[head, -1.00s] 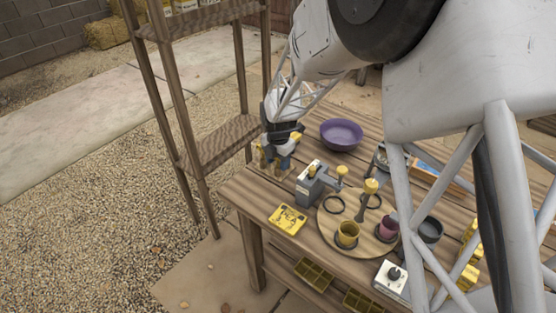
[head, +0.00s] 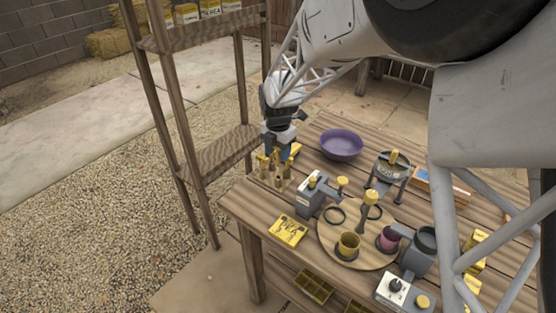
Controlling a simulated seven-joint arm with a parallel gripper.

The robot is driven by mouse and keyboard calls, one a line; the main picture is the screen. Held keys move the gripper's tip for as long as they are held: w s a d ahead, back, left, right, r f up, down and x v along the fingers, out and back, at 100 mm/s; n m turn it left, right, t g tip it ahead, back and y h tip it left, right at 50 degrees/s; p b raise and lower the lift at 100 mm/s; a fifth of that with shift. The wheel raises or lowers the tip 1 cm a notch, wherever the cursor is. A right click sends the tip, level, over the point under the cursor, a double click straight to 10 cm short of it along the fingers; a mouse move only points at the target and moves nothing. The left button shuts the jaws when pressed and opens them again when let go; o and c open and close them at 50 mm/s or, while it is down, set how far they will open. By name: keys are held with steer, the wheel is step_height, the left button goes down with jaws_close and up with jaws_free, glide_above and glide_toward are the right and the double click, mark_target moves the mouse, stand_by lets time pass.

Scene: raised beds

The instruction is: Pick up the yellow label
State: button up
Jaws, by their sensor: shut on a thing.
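My gripper (head: 279,160) points down at the back left of the wooden table, left of the purple bowl. It is shut on a yellow thing (head: 264,160), which looks like the yellow label. Yellow parts show on both sides of the fingers; the fingers hide its middle. Small tan pegs stand just below it, and I cannot tell whether it touches them. A flat yellow card with dark marks (head: 288,231) lies apart near the table's front left edge.
The purple bowl (head: 341,144) is right of my gripper. A grey device with yellow knobs (head: 312,195) stands in front. A round wooden board (head: 334,252) holds cups. A wooden shelf rack (head: 217,153) stands close on the left. A grey pot on legs (head: 389,166) is farther right.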

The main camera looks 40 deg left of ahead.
steer(key=shift+r, duration=0.6)
steer(key=shift+r, duration=0.15)
steer(key=shift+r, duration=0.3)
steer(key=r, duration=0.4)
steer(key=shift+w+r, duration=0.3)
steer(key=shift+w, duration=0.05)
steer(key=w+d, duration=0.4)
steer(key=w, duration=0.8)
steer(key=w+d, duration=0.3)
steer(key=w, duration=0.9)
steer(key=f, duration=0.5)
steer(key=shift+w+d, duration=0.3)
steer(key=shift+f, duration=0.1)
